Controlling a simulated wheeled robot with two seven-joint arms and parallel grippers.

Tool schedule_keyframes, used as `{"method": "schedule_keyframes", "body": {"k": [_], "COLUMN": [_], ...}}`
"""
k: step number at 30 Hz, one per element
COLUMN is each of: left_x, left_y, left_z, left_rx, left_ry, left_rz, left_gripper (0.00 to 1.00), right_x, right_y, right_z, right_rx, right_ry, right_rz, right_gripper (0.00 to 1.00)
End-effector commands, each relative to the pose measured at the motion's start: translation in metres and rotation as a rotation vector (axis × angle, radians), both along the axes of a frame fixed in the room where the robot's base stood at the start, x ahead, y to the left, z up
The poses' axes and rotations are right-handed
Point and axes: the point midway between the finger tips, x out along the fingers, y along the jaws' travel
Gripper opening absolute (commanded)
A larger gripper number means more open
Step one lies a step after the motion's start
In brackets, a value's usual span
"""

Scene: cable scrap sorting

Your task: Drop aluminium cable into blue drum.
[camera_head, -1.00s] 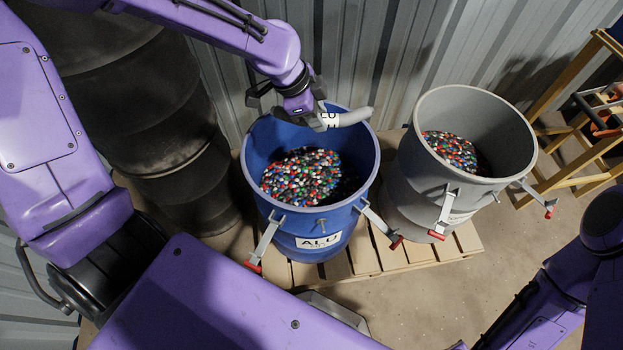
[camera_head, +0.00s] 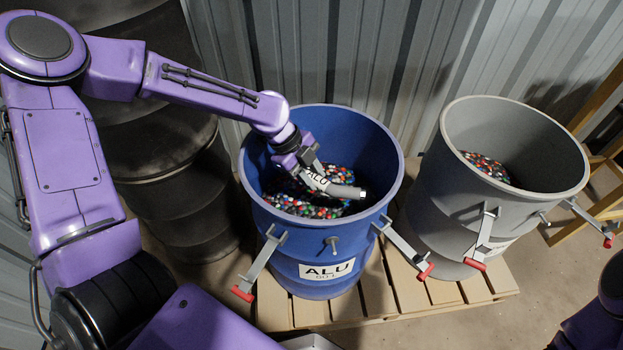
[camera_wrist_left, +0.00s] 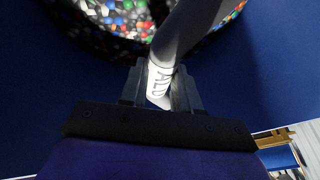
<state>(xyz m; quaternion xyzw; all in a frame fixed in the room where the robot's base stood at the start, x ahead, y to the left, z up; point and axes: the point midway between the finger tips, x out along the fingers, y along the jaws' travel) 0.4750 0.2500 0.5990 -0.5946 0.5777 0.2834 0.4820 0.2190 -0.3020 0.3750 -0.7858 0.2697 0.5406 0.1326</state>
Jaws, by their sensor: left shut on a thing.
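The blue drum (camera_head: 285,245) stands upright with an ALU label on its front and coloured granules inside. My left gripper (camera_head: 312,178) is inside the mouth of the drum, below the rim and above the granules. It is shut on the aluminium cable (camera_head: 345,191), a short grey piece with a white ALU label. In the left wrist view the cable (camera_wrist_left: 183,35) runs up between the fingers (camera_wrist_left: 160,88), with granules and the blue wall beyond. The cable's far end is cut off at the top of that view. My right gripper is not in view.
A grey drum (camera_head: 450,205), also holding granules, stands to the right. Both stand on a wooden pallet (camera_head: 385,295). Clamps with red tips stick out from the drums. A dark barrel (camera_head: 165,150) is at left, and a corrugated wall (camera_head: 390,50) is close behind.

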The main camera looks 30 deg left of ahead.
Motion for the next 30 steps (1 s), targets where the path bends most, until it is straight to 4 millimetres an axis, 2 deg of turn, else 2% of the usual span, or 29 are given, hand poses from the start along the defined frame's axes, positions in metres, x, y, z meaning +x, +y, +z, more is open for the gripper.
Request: {"method": "schedule_keyframes", "body": {"k": [21,22,24,30], "left_x": [0.001,0.0,0.0,0.0], "left_y": [0.0,0.0,0.0,0.0], "left_z": [-0.013,-0.013,-0.013,-0.013], "left_rx": [-0.001,0.0,0.0,0.0], "left_ry": [-0.003,-0.002,-0.002,-0.002], "left_rz": [0.001,0.001,0.001,0.001], "left_gripper": [0.0,0.38,0.57,0.57], "right_x": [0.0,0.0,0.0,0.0], "right_y": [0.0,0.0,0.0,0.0], "right_z": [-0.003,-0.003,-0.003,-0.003], "right_rx": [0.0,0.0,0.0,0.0], "right_ry": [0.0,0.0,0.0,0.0], "right_rz": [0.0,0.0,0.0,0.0], "right_gripper": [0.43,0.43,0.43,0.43]}}
